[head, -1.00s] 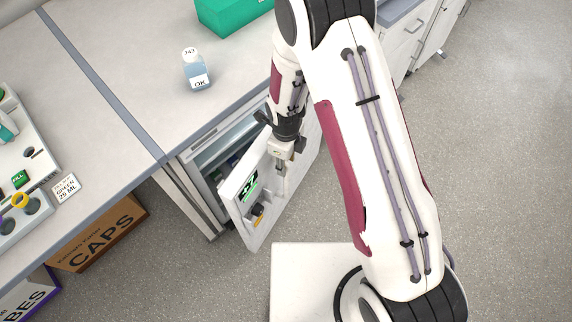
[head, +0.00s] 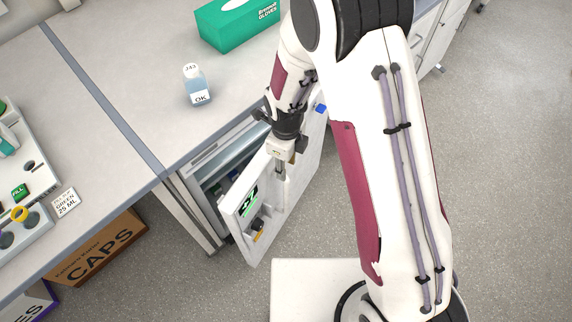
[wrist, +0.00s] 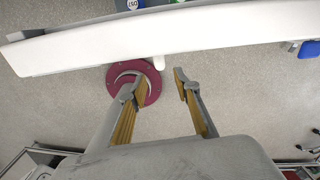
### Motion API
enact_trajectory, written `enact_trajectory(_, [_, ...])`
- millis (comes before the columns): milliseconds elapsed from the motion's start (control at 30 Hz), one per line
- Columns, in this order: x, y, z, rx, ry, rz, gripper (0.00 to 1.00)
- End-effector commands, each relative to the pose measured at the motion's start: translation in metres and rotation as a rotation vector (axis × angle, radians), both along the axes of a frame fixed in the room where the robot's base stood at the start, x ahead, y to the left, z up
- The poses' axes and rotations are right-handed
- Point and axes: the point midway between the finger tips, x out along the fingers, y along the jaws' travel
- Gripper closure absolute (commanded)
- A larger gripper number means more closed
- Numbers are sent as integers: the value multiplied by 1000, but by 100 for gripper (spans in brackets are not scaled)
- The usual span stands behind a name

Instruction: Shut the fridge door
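In the wrist view the door is a white band (wrist: 215,38) across the top. The gripper fingers (wrist: 159,86) are apart and empty below it. I cannot tell whether they touch the door.
A cardboard CAPS box (head: 95,252) sits on the floor at the left. The grey floor (head: 500,190) to the right is open.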

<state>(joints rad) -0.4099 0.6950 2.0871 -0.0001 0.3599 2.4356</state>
Motion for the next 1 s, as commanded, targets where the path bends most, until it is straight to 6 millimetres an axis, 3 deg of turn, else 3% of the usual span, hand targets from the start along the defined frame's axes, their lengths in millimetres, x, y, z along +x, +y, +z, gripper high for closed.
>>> enact_trajectory(167, [0,0,0,0,0,0,68])
enact_trajectory(300, [1,-1,0,0,0,-4,100])
enact_trajectory(467, [5,-12,0,0,0,-29,100])
enact_trajectory(667, [7,-40,-2,-1,15,-108,100])
enact_trajectory(1000, [-35,-81,-10,46,150,-482,100])
